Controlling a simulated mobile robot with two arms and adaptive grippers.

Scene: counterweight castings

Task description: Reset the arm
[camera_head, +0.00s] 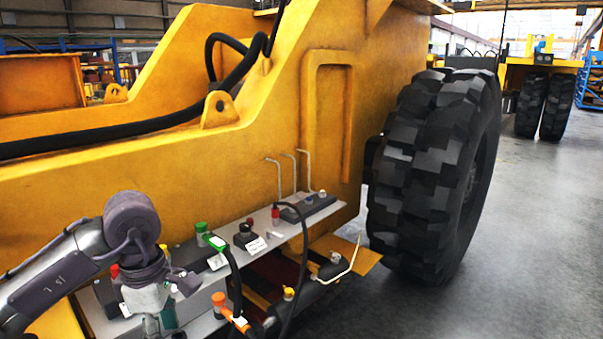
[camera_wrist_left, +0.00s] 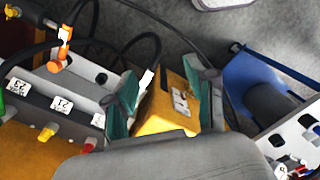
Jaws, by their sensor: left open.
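My left arm comes in from the left in the head view. Its gripper (camera_head: 160,325) points down at the lower left, beside the grey shelf on the yellow machine's side, and is cut by the frame's bottom edge. In the left wrist view the left gripper (camera_wrist_left: 163,90) is open, its two teal-padded fingers apart. A yellow part with a white label (camera_wrist_left: 180,102) shows between and beyond the fingers; I cannot tell whether they touch it. My right gripper is in neither view.
The grey shelf (camera_head: 290,228) carries capped fittings, black blocks and thin bent rods. Black hoses (camera_head: 232,275) and an orange connector (camera_head: 219,300) hang at its front. The yellow machine body (camera_head: 220,160) and large tyre (camera_head: 435,170) stand behind. The floor at right (camera_head: 540,230) is clear.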

